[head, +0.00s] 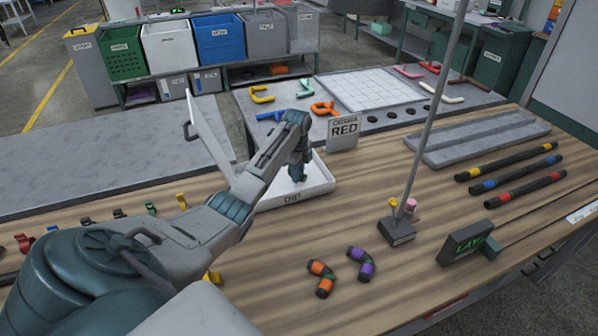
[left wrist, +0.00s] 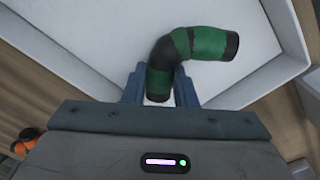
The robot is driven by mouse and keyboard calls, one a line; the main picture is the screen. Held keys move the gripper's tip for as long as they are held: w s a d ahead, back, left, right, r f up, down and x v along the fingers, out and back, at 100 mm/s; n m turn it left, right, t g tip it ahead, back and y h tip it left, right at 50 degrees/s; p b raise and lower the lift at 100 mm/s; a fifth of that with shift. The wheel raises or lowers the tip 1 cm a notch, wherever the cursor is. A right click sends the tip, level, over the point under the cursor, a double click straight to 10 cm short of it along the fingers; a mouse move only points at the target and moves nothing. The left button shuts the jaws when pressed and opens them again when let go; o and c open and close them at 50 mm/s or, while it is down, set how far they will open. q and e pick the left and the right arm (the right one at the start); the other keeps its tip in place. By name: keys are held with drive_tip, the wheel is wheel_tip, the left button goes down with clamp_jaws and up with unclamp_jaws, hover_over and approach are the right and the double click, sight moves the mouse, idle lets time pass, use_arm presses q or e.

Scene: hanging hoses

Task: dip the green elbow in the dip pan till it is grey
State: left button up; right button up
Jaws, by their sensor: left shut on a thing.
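The green elbow (left wrist: 207,43) shows in the left wrist view as a bent tube, green with dark ends and a dark band at the bend. My left gripper (left wrist: 160,88) is shut on one leg of it; the other leg points right. In the head view my left gripper (head: 297,176) points down inside the white dip pan (head: 321,181), marked DIP, and hides the elbow. The pan's pale floor (left wrist: 95,50) lies behind the elbow; I cannot tell whether they touch. I see no grey coating on the elbow. My right gripper is not in view.
An orange elbow (head: 320,278) and a purple elbow (head: 361,262) lie in front. A pole on a dark base (head: 397,231) stands to the right. Banded black hoses (head: 510,160) lie far right.

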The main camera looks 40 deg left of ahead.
use_arm(q)
drive_tip(key=shift+s+a+r+p, duration=0.25)
drive_tip(key=shift+s+a+p, duration=0.15)
drive_tip(key=shift+s+p, duration=0.4)
drive_tip(key=s+p, duration=0.1)
drive_tip(key=s+a+p, duration=0.1)
drive_tip(key=shift+s+a+p, duration=0.25)
drive_tip(key=shift+s+p, duration=0.1)
drive_tip(key=s+p, duration=0.1)
drive_tip(key=s+a+p, duration=0.1)
drive_tip(key=s+p, duration=0.1)
drive_tip(key=shift+s+a, duration=0.15)
drive_tip(key=shift+a, duration=0.2)
drive_tip(key=shift+s+a+f+p, duration=0.15)
drive_tip(key=shift+s+a+p, duration=0.15)
drive_tip(key=shift+s, duration=0.2)
